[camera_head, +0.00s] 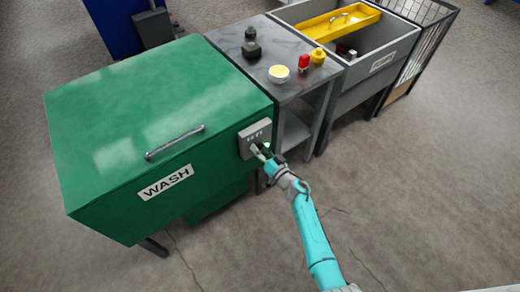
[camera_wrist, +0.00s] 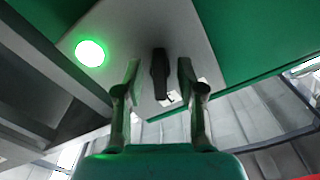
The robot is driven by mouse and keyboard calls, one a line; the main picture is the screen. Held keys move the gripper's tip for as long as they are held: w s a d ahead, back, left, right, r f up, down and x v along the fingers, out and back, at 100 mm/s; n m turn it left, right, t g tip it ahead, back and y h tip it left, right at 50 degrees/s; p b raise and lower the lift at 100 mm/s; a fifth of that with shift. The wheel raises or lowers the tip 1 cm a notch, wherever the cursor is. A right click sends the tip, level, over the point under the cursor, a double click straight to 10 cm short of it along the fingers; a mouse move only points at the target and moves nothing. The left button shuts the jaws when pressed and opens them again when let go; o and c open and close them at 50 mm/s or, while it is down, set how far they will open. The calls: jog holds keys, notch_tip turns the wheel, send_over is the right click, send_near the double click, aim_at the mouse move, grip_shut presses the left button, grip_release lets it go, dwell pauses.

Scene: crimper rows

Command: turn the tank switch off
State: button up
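The tank is a green box with a WASH label (camera_head: 166,182) and a silver handle (camera_head: 175,142) on its closed lid. A grey switch panel (camera_head: 253,134) sits at its right front corner; it also shows in the wrist view (camera_wrist: 203,55). The switch is a dark lever (camera_wrist: 159,72) on that panel. A round green lamp (camera_wrist: 90,53) glows beside it. My gripper (camera_wrist: 159,74) is open, with one finger on each side of the lever and visible gaps between. In the head view my gripper (camera_head: 262,152) is at the panel and hides the switch.
A grey bench (camera_head: 277,47) right of the tank carries a yellow-topped bowl (camera_head: 278,73), a red item (camera_head: 303,62), a yellow item (camera_head: 318,55) and dark pieces (camera_head: 251,48). Beyond stands a grey sink (camera_head: 382,63) with a yellow tray (camera_head: 340,22). The floor in front is clear.

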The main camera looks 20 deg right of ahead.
jog(key=shift+c, duration=0.2)
grip_shut()
jog(key=n, duration=0.5)
jog(key=shift+n, duration=0.3)
jog(key=n, duration=0.6)
jog(key=shift+s+a, duration=0.1)
jog(key=shift+n, duration=0.3)
jog(key=shift+o, duration=0.2)
grip_release()
